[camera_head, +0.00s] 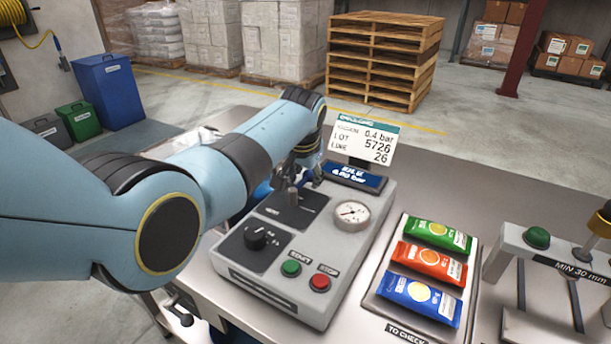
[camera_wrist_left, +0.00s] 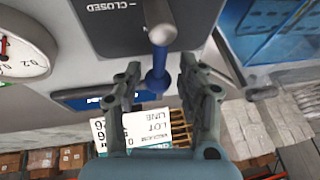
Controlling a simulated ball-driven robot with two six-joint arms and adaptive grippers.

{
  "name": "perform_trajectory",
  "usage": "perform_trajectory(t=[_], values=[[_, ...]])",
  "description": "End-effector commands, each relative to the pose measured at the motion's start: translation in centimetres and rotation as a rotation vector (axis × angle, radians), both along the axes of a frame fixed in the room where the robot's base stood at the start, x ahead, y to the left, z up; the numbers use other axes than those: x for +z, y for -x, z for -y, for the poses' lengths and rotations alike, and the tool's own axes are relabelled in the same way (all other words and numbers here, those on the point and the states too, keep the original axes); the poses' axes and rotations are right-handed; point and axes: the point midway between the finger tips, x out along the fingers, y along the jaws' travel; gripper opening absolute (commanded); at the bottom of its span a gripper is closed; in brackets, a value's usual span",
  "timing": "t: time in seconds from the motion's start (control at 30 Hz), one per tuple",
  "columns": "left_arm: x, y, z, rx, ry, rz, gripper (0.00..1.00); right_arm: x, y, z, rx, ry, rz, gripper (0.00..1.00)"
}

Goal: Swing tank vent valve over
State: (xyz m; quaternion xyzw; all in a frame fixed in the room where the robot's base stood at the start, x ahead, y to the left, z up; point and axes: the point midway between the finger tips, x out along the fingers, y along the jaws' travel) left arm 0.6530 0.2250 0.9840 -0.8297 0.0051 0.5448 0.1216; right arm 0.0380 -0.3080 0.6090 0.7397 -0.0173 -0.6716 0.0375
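The vent valve shows in the left wrist view as a metal hub (camera_wrist_left: 161,20) with a blue-ended lever (camera_wrist_left: 155,80), on a dark plate (camera_wrist_left: 110,12) lettered CLOSED. My left gripper (camera_head: 303,168) is over the far part of the box. In the left wrist view its two fingers (camera_wrist_left: 160,72) are apart, one on each side of the blue lever end, with gaps visible. My right gripper is not in view.
The box also has a pressure gauge (camera_head: 352,214), a black knob (camera_head: 256,237), a green button (camera_head: 291,268) and a red button (camera_head: 320,282). A display sign (camera_head: 362,136) stands behind it. A tray (camera_head: 390,311) of sachets lies to the right, beside a metal frame (camera_head: 523,262).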

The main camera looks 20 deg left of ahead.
Motion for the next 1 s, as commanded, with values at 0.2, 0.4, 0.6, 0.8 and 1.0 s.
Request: perform_trajectory(t=[0.2, 0.4, 0.6, 0.8, 1.0], values=[[-0.1, 0.0, 0.0, -0.001, 0.0, -0.001, 0.5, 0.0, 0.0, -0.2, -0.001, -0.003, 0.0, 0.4], [0.4, 0.2, 0.1, 0.0, 0.001, 0.0, 0.5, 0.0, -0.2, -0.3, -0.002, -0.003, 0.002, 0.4], [2.7, 1.3, 0.4, -0.001, 0.001, 0.002, 0.5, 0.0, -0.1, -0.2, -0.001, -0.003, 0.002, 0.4], [6.8, 3.0, 1.0, -0.002, 0.002, 0.003, 0.5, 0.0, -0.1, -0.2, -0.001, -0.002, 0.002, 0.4], [9.8, 4.4, 1.4, -0.001, 0.001, 0.001, 0.5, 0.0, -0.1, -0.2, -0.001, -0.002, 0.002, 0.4]])
